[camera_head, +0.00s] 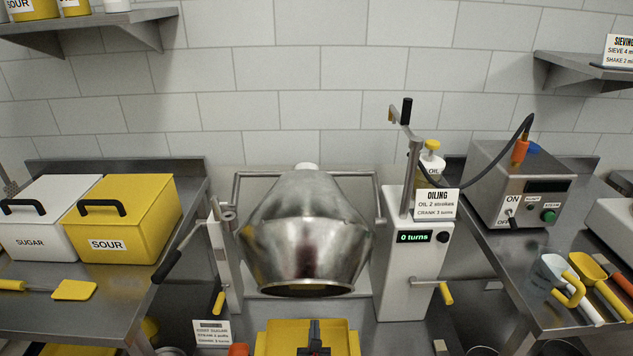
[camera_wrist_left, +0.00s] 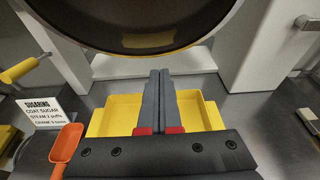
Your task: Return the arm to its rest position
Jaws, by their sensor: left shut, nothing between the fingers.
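My left gripper (camera_head: 314,330) shows at the bottom middle of the head view, in front of and below the steel drum (camera_head: 305,225). In the left wrist view its two grey fingers (camera_wrist_left: 159,85) are pressed together with nothing between them. They overlap the yellow tray (camera_wrist_left: 103,120) in the picture, which also shows in the head view (camera_head: 268,340). The dark drum mouth (camera_wrist_left: 140,25) is just beyond the fingertips. Most of my left arm is out of the frame. My right gripper is not in view.
The drum hangs between two white posts; the right one has a crank (camera_head: 447,293) and a "0 turns" display (camera_head: 414,237). A sugaring card (camera_wrist_left: 42,112) and an orange scoop (camera_wrist_left: 66,142) are left of the tray. Side tables hold a yellow sour bin (camera_head: 150,215) and a steamer box (camera_head: 500,185).

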